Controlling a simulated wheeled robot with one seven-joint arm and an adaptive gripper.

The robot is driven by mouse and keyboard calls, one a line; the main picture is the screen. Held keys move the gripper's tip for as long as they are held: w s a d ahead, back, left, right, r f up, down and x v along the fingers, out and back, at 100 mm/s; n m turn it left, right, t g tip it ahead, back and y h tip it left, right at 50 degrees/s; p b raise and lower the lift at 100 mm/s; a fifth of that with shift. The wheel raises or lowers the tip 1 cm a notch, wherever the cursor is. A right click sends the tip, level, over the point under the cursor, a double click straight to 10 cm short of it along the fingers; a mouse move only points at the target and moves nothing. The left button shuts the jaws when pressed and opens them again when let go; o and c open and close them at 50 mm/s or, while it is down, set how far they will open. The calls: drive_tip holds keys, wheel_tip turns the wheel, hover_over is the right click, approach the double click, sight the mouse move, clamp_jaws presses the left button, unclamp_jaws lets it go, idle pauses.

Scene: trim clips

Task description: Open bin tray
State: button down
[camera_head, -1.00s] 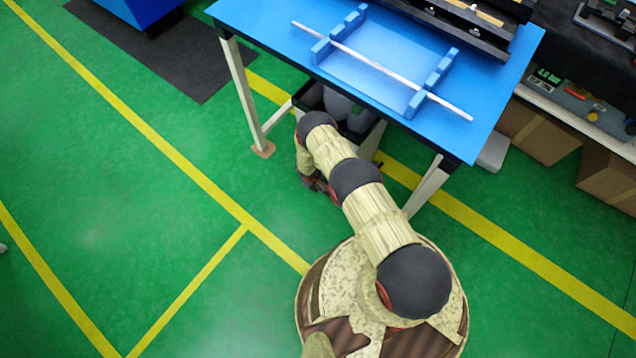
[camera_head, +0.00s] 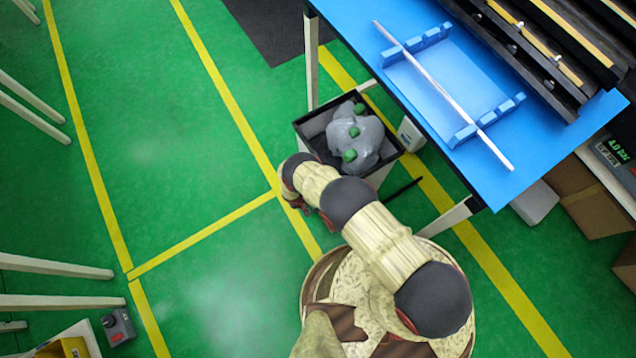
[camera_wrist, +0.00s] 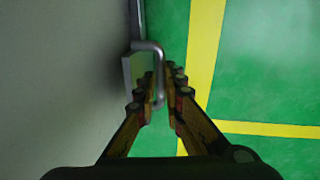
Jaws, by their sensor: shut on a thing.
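The bin tray (camera_head: 309,127) is a dark open-topped box with a pale front, standing out from under the blue table in the head view. Several grey bags (camera_head: 362,138) with green tops lie in it. In the wrist view its pale front (camera_wrist: 60,90) fills the left side, with a grey metal bar handle (camera_wrist: 149,45) on it. My gripper (camera_wrist: 161,88) is shut on this handle, with its fingers on either side of the bar. In the head view my gripper (camera_head: 305,205) shows only partly beside the tray, at the end of my bent arm.
The blue table (camera_head: 440,85) carries a thin rod (camera_head: 440,90) on blue holders. A table leg (camera_head: 447,217) stands right of the tray. Grey boxes and cartons (camera_head: 590,200) lie under the right side.

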drive_tip(key=s+a+b, duration=0.1)
drive_tip(key=s+a, duration=0.3)
drive_tip(key=a, duration=0.1)
drive_tip(key=shift+a, duration=0.2)
drive_tip(key=c, duration=2)
unclamp_jaws()
drive_tip(key=shift+o, duration=0.6)
drive_tip(key=shift+w, duration=0.1)
wheel_tip(320, 180, up, 12)
drive_tip(key=s+a, duration=0.1)
drive_tip(key=shift+s+a+f, duration=0.15)
drive_tip(key=shift+s+a, duration=0.05)
drive_tip(key=shift+a, duration=0.15)
